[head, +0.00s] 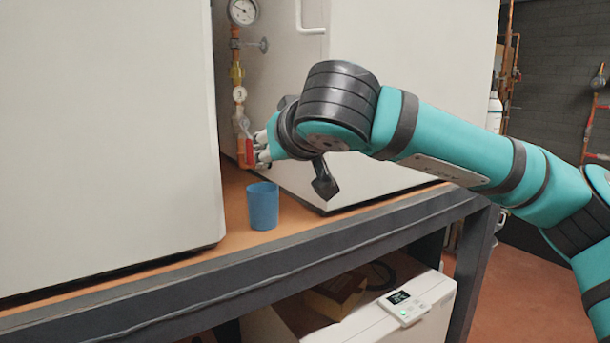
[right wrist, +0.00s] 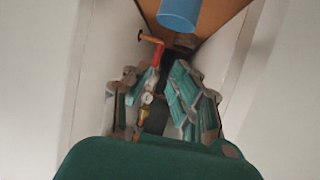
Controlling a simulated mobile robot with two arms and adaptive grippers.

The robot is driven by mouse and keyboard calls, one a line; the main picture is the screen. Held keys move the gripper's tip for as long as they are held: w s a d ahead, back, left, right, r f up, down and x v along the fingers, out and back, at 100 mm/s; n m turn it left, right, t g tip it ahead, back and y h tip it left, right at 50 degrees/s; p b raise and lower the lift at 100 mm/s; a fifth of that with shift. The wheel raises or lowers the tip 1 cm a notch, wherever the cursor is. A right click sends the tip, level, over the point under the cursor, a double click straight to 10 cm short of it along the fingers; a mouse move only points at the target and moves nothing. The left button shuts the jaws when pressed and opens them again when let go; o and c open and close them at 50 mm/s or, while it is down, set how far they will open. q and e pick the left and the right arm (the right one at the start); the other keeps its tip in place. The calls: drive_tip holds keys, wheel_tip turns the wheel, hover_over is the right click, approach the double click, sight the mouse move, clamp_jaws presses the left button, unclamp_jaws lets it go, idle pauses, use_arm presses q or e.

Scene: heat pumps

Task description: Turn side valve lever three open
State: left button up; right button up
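A vertical pipe run (head: 236,72) stands in the gap between two white cabinets, with a round tag (head: 240,94) marked 3. Its lower part is orange-red (head: 245,150), and it also shows in the right wrist view (right wrist: 151,42). A small red and white part, perhaps the lever, shows there beside the fingers (right wrist: 150,76). My right gripper (head: 262,148) reaches into the gap close to this lower pipe. In the right wrist view its fingers (right wrist: 158,85) are apart with the pipe between or behind them; contact cannot be told. My left gripper is not in view.
A blue cup (head: 263,205) stands on the orange bench top just below my right gripper. White cabinet walls (head: 105,130) close in on both sides. A pressure gauge (head: 242,11) sits higher up. A white unit with a controller (head: 403,307) is under the bench.

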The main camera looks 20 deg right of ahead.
drive_tip(key=s+d+b, duration=0.2)
drive_tip(key=s, duration=0.6)
drive_tip(key=shift+d+b, duration=0.3)
drive_tip(key=shift+d, duration=0.05)
